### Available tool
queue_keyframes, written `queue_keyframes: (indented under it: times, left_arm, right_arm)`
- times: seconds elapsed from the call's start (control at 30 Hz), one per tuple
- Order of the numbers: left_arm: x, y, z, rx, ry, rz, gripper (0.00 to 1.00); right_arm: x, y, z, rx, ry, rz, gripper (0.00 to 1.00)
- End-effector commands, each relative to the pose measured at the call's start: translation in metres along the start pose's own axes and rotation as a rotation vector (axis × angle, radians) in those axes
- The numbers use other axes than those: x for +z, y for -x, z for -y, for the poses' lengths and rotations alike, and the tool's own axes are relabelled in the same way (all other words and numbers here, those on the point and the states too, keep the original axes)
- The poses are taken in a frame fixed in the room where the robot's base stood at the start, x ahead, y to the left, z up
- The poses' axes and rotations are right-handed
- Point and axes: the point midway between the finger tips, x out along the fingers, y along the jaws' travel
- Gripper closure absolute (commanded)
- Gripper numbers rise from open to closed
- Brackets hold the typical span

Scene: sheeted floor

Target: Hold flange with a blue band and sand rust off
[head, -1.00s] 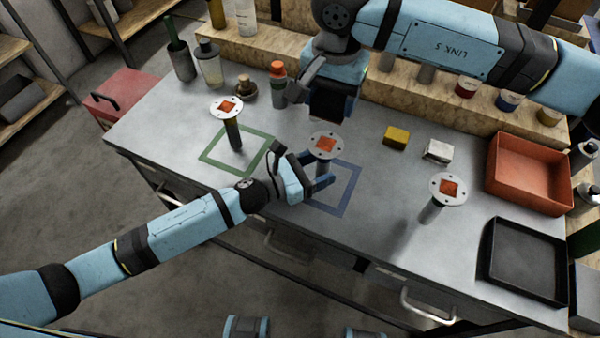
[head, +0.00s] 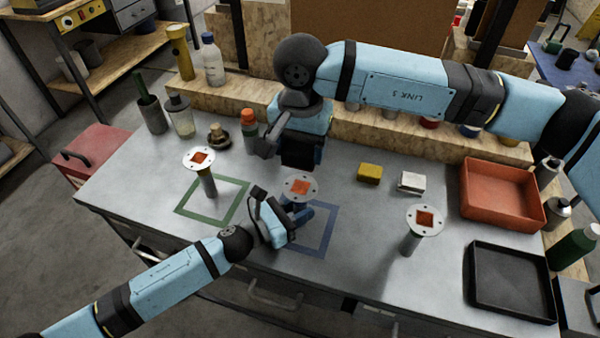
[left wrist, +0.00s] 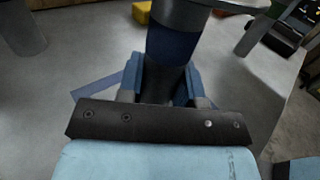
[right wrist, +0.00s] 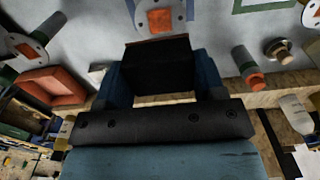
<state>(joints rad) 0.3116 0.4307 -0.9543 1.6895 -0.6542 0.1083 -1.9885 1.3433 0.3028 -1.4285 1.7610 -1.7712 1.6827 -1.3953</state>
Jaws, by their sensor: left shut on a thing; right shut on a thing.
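The flange with a blue band (head: 300,187) has a pale round plate with holes and an orange-brown rust patch on top. My left gripper (head: 303,213) is shut on its stem; the dark blue band (left wrist: 172,42) shows above the fingers in the left wrist view. The stem's foot is hidden. My right gripper (head: 301,143) is shut on a black block (right wrist: 157,66), which has a thin reddish-brown edge. The block (head: 298,158) is behind the flange plate in the head view, apparently not on the rust patch. A blue square outline (head: 322,240) lies on the bench around the held flange.
A second rusty flange (head: 200,160) stands by a green square outline (head: 180,210), a third (head: 425,220) at right. A yellow block (head: 370,173), white block (head: 411,181), red tray (head: 470,200) and black tray (head: 478,300) lie right. Bottles stand at back left.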

Motion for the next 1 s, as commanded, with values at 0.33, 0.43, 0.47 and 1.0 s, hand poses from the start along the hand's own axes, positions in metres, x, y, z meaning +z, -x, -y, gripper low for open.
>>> queue_keyframes:
  times: [0.33,0.43,0.47,1.0]
  left_arm:
    - [0.000,0.000,0.000,0.000,0.000,0.000,0.97]
    - [0.000,0.000,0.000,0.000,0.000,0.000,0.97]
    - [0.000,0.000,0.000,0.000,0.000,0.000,0.97]
    - [0.000,0.000,0.000,0.000,0.000,0.000,0.97]
  right_arm:
    - [0.000,0.002,0.011,0.000,0.002,-0.003,0.56]
    - [0.000,0.001,0.021,0.001,0.001,-0.002,0.56]
    - [0.000,0.000,0.021,0.001,0.000,-0.001,0.56]
    - [0.000,-0.039,0.020,0.001,-0.001,0.001,0.56]
